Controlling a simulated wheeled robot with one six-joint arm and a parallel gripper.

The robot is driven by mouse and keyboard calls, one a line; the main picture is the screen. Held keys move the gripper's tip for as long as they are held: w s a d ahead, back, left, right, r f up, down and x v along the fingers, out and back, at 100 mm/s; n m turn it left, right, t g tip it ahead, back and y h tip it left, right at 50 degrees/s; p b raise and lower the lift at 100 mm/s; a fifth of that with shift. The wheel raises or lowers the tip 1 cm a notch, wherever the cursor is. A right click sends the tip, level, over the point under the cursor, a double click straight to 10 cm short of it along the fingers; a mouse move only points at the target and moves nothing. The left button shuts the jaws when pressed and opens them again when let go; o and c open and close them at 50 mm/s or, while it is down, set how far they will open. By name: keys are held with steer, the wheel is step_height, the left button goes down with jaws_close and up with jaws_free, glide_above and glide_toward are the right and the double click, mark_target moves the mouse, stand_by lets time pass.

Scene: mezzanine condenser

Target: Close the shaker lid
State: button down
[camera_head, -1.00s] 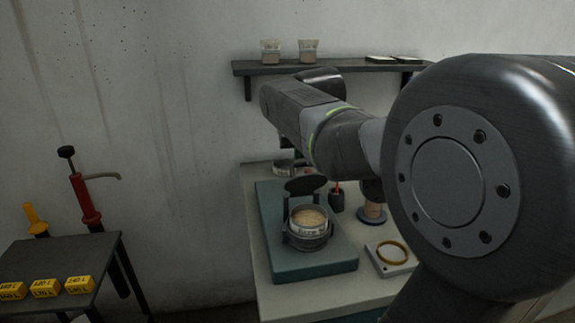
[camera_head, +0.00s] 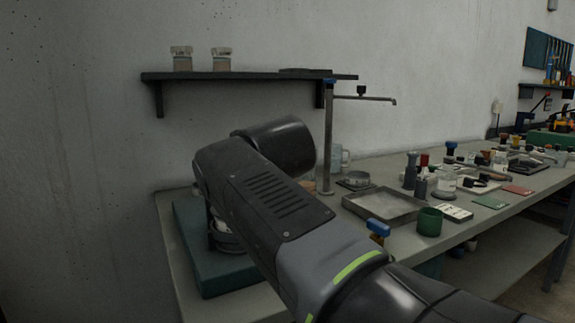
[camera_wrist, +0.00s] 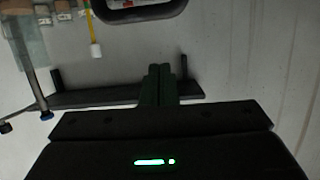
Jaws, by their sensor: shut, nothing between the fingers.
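The shaker stands on a teal base (camera_head: 190,232) at the left end of the bench. Only a slice of the shaker's round body (camera_head: 222,240) shows in the head view, below and behind my arm. Its lid is hidden behind my arm, so I cannot tell its position now. My gripper (camera_wrist: 160,84) shows in the wrist view with its two dark fingers together and nothing between them. In the head view the gripper is hidden by my arm.
A wall shelf (camera_head: 250,76) with two jars (camera_head: 181,59) hangs above the bench. A metal stand (camera_head: 328,140), a shallow tray (camera_head: 382,205) and a green cup (camera_head: 430,221) stand right of my arm. Several small items crowd the bench farther right.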

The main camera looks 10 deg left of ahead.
steer(key=shift+s+d+f+t+b, duration=0.15)
steer(key=shift+s+d+f+b, duration=0.1)
steer(key=shift+f+b, duration=0.25)
steer(key=shift+s+d+f+t+b, duration=0.1)
steer(key=shift+s+f+t+b, duration=0.15)
steer(key=shift+b, duration=0.3)
steer(key=shift+s+d+f+b, duration=0.25)
steer(key=shift+f+b, duration=0.15)
steer(key=shift+b, duration=0.15)
steer(key=shift+s+d+f+b, duration=0.2)
steer(key=shift+f+b, duration=0.2)
steer(key=shift+b, duration=0.15)
steer(key=shift+s+d+f+b, duration=0.25)
steer(key=shift+s+f+b, duration=0.05)
steer(key=shift+f+b, duration=0.3)
steer(key=shift+f, duration=0.55)
steer(key=r+p, duration=0.1)
steer(key=r, duration=0.1)
steer(key=r+p, duration=0.2)
steer(key=r, duration=0.1)
steer(key=shift+w+a, duration=0.15)
steer(key=shift+w, duration=0.05)
steer(key=s+d+f+p, duration=0.1)
steer(key=s+d, duration=0.5)
steer(key=s, duration=0.1)
steer(key=shift+s+d+f+y, duration=0.15)
steer(key=shift+s+f+y, duration=0.05)
steer(key=shift+s+y, duration=0.1)
steer(key=shift+w, duration=0.1)
